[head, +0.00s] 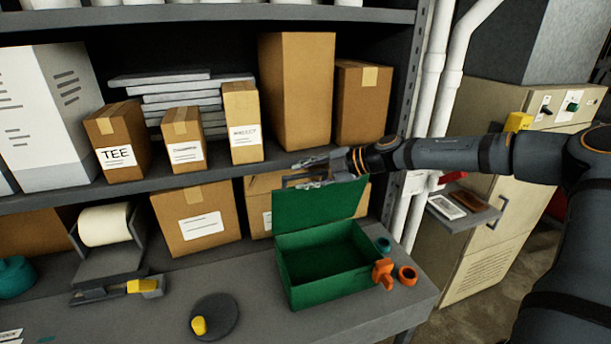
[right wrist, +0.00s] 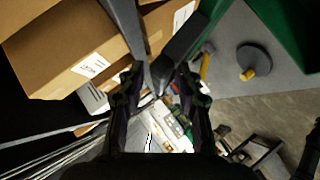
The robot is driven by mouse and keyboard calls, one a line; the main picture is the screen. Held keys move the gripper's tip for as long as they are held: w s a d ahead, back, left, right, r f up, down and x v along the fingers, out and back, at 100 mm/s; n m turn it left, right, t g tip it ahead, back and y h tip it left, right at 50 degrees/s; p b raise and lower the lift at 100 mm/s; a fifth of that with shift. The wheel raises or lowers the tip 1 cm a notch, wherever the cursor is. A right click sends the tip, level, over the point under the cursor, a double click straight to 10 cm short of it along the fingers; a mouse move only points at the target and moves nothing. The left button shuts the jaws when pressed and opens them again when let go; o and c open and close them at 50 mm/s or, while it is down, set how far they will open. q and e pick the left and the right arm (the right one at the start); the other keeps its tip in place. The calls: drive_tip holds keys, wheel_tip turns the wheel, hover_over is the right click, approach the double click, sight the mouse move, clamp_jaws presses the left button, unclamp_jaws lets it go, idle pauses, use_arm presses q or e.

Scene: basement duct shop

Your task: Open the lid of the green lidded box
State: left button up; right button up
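The green lidded box (head: 335,287) stands on the grey bench in the head view, its inside visible and empty. Its lid (head: 318,206) stands raised, roughly upright at the box's back edge. My right gripper (head: 298,173) is just above and behind the lid's top edge, its fingers pointing left and apart with nothing between them. Whether a finger touches the lid I cannot tell. In the right wrist view, green parts of the box (right wrist: 291,28) show at the upper right. My left gripper is not in view.
Orange and teal rings (head: 407,275) and an orange clamp-like piece (head: 383,273) lie at the box's right. A dark disc with a yellow knob (head: 216,317) lies left of the box. Cartons (head: 197,222) stand behind, below a shelf (head: 200,181) close to my gripper.

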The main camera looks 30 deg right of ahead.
drive_tip(key=r, duration=0.5)
drive_tip(key=shift+w+d+r, duration=0.1)
drive_tip(key=shift+w, duration=0.25)
drive_tip(key=r, duration=0.2)
drive_tip(key=s+r, duration=0.1)
drive_tip(key=r, duration=0.2)
drive_tip(key=shift+w+f, duration=0.15)
drive_tip(key=shift+w, duration=0.15)
drive_tip(key=shift+s, duration=0.2)
